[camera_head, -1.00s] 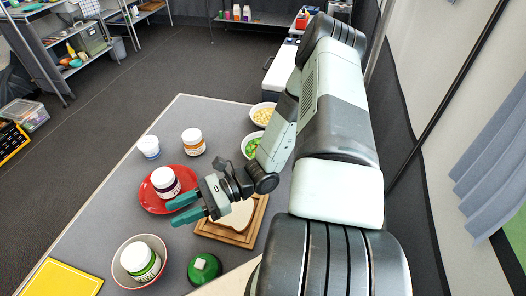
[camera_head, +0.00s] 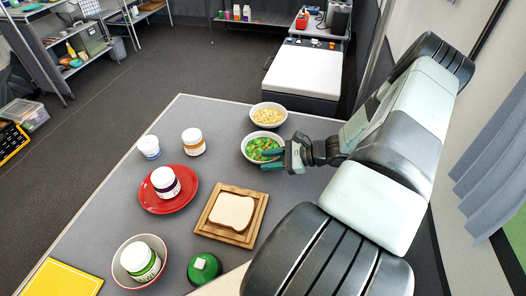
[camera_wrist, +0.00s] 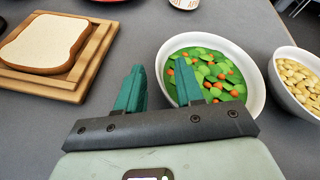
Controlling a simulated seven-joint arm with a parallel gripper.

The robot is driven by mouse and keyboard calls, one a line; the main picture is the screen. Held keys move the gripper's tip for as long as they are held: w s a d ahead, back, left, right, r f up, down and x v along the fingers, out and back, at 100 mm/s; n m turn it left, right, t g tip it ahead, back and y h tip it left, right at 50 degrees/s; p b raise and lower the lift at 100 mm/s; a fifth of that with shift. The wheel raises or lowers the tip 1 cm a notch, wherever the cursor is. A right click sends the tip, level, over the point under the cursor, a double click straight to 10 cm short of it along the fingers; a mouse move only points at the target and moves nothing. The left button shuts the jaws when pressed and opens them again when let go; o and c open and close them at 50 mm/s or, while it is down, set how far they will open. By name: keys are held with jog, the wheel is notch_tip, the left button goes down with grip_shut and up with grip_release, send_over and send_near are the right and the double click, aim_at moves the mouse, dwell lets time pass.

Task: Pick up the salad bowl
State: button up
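The salad bowl (camera_head: 248,143) is white and holds green leaves with orange bits. It stands on the grey table, in front of a bowl of pale yellow food. It also shows in the wrist view (camera_wrist: 256,92), right of centre. My gripper (camera_head: 272,159) is at the bowl's near right side in the head view. In the wrist view, my gripper (camera_wrist: 160,85) is open, with its two green fingers apart. The right finger overlaps the bowl's left part and the left finger is outside it, over bare table. I cannot tell whether a finger touches the rim.
The yellow-food bowl (camera_head: 283,122) stands close to the salad bowl. A wooden board (camera_head: 206,228) with a bread slice (camera_head: 232,211) lies nearer. A red plate (camera_head: 151,206) with a jar (camera_head: 165,182) and an orange-labelled jar (camera_head: 193,142) are left. Bare table lies between board and salad bowl.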

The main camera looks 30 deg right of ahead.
jog(key=shift+x, duration=0.8)
grip_shut()
jog(key=shift+r, duration=0.1)
